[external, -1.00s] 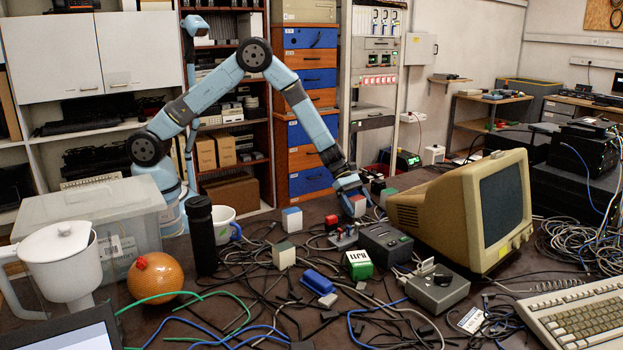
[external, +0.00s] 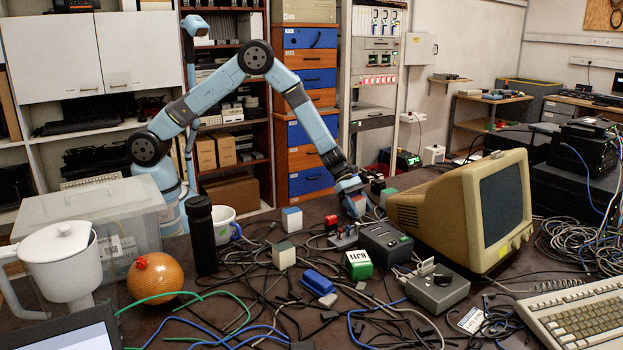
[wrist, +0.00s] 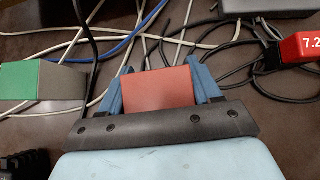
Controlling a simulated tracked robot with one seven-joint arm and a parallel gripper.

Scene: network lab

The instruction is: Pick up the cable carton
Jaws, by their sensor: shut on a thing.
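My gripper (external: 354,206) is low at the tabletop in the external view, left of the beige monitor. In the wrist view its two blue fingers (wrist: 158,84) are closed on the left and right sides of a small carton with a plain red top (wrist: 158,89). This looks like the cable carton, though no label shows. Its lower part is hidden, so I cannot tell whether it still touches the table. In the external view my gripper mostly covers it.
A green-topped grey block (wrist: 42,82) lies left of my gripper, and a red block marked 7.2 (wrist: 297,48) lies right. Cables run beyond the fingers. The beige monitor (external: 455,215) and a dark grey box (external: 385,243) stand close by.

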